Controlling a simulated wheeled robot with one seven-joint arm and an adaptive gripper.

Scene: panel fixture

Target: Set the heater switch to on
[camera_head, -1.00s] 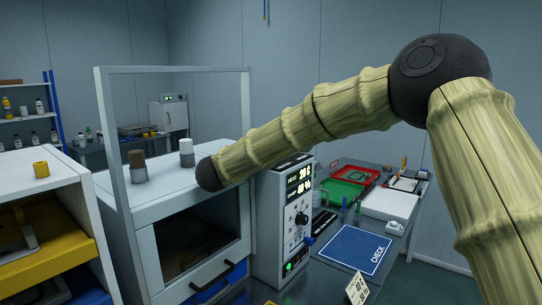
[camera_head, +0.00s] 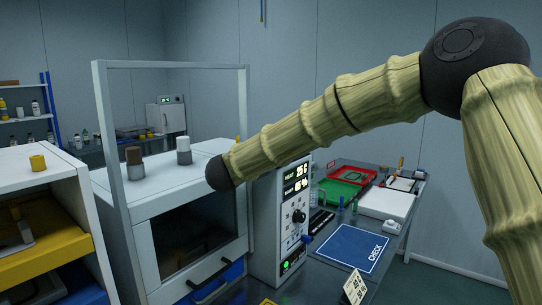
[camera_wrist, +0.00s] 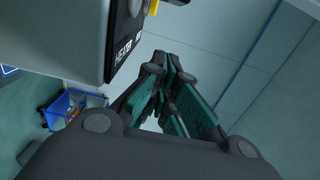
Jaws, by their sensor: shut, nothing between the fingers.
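In the wrist view, a grey housing (camera_wrist: 60,30) fills the upper left. Its dark edge carries a white HEATER label (camera_wrist: 124,50). Beside the label, at the top edge, are a dark round part (camera_wrist: 135,7) and a small yellow piece (camera_wrist: 153,7), both cut off by the frame. They look like the heater switch, but its setting cannot be read. My gripper (camera_wrist: 166,62) is shut and empty, to the right of and below the label, apart from the housing in the picture. The head view does not show my gripper; my arm covers that area.
In the head view, a control box (camera_head: 271,235) with lit displays and a knob stands right of a glass-fronted cabinet (camera_head: 153,262) topped by a frame. A blue mat (camera_head: 345,248), a green tray (camera_head: 338,192) and a red tray (camera_head: 350,172) lie on the right bench.

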